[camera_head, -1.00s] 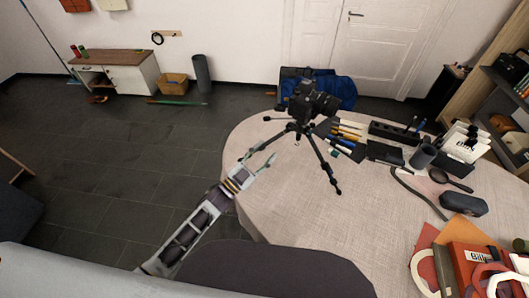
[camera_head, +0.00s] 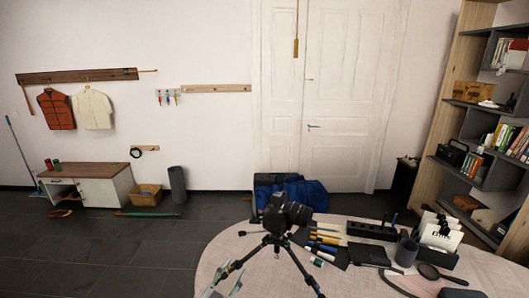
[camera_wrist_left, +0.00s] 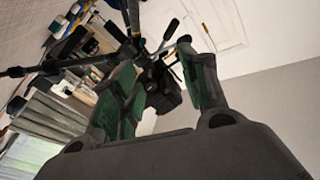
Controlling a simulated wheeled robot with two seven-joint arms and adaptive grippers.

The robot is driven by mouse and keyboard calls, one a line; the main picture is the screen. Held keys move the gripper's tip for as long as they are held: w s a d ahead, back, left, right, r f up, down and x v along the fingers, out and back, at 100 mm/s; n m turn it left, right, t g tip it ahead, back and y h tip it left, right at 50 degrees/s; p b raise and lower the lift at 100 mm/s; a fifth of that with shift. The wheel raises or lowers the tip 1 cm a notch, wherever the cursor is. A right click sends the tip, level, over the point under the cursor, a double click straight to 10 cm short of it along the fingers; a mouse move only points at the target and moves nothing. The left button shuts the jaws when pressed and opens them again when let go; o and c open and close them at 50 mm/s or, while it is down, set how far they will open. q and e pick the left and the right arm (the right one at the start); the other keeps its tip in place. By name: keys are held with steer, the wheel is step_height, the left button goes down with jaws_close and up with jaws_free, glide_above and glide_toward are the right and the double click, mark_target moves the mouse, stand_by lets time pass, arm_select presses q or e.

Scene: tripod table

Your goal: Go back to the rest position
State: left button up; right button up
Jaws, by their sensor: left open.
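My left gripper (camera_head: 228,278) shows at the bottom edge of the head view, its fingers spread and empty. It is at the left edge of the round table (camera_head: 222,250), just below a leg of the small black tripod (camera_head: 258,247). A black camera (camera_head: 287,212) stands upright on the tripod. In the left wrist view the two open fingers of the gripper (camera_wrist_left: 157,58) frame parts of the tripod and the camera (camera_wrist_left: 160,95) beyond them. I cannot tell whether a finger touches the tripod. My right gripper is in neither view now.
Pens (camera_head: 325,240), a black holder (camera_head: 371,230), a dark cup (camera_head: 406,252) and a magnifying glass (camera_head: 430,271) lie right of the tripod. A shelf (camera_head: 470,150) stands at the right. The dark floor (camera_head: 110,250) left of the table is free.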

arm_select(q)
steer(key=s+a+f+n+g+y, duration=0.6)
steer(key=s+a+y, duration=0.1)
steer(key=s+a, duration=0.1)
steer(key=s+a+n+g+y, duration=0.15)
steer(key=s+g, duration=0.25)
steer(key=s, duration=0.4)
steer(key=s+a+g, duration=0.2)
steer(key=s+g, duration=0.2)
steer(key=s, duration=0.4)
steer(key=s+f+g, duration=0.1)
steer(key=s+f, duration=0.2)
steer(key=f, duration=3.1)
steer(key=s+a+f, duration=0.2)
steer(key=s+f, duration=0.7)
steer(key=s, duration=0.2)
steer(key=s+a+f+g, duration=0.1)
steer(key=s+a+f, duration=0.1)
steer(key=s+f, duration=0.8)
steer(key=shift+s+a+f, duration=0.15)
steer(key=shift+s+a, duration=0.1)
steer(key=shift+s, duration=0.4)
steer(key=shift+w+a+m, duration=0.1)
steer(key=shift+a+m, duration=0.05)
steer(key=shift+m, duration=0.1)
